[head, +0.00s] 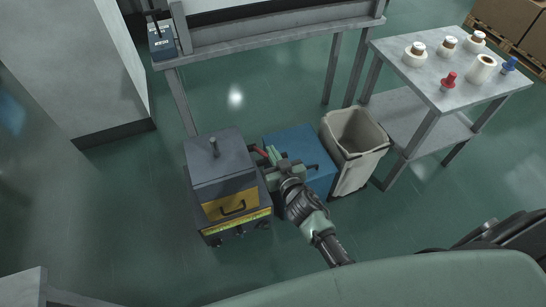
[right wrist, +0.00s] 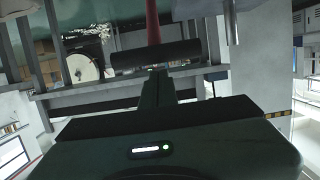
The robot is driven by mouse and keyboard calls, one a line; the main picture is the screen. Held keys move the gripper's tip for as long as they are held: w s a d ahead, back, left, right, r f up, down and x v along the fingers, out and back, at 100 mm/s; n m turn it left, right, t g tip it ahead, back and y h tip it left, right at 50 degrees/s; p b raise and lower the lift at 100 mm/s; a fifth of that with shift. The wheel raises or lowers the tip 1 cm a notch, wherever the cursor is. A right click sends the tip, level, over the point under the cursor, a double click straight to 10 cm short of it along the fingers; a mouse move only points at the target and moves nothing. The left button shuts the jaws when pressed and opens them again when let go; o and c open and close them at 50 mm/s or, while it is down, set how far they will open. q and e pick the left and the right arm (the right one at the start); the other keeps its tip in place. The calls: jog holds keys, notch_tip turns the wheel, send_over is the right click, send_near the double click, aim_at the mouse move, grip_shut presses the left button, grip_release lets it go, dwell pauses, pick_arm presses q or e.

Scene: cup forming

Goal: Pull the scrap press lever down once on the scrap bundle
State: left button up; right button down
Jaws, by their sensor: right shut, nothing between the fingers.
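The scrap press (head: 222,165) is a dark grey box with a yellow front panel and a black handle, standing on the floor at centre left in the head view. Its red lever (head: 260,152) shows as a short piece at its right side. In the right wrist view a red rod (right wrist: 152,22) ends in a dark crosswise grip (right wrist: 155,56) just ahead of my fingertips. My right gripper (head: 266,167) is beside the press's right side, shut and empty. It also shows in the right wrist view (right wrist: 158,73). I cannot make out the scrap bundle. My left gripper is out of view.
A blue box (head: 300,150) and a beige bin (head: 355,135) stand right of the press, close to my right gripper. A grey side table (head: 440,88) holds several spools and small red and blue items. A long bench (head: 270,38) stands behind. Floor left of the press is clear.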

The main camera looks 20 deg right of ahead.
jog(key=shift+s+f, duration=0.3)
jog(key=shift+f, duration=0.15)
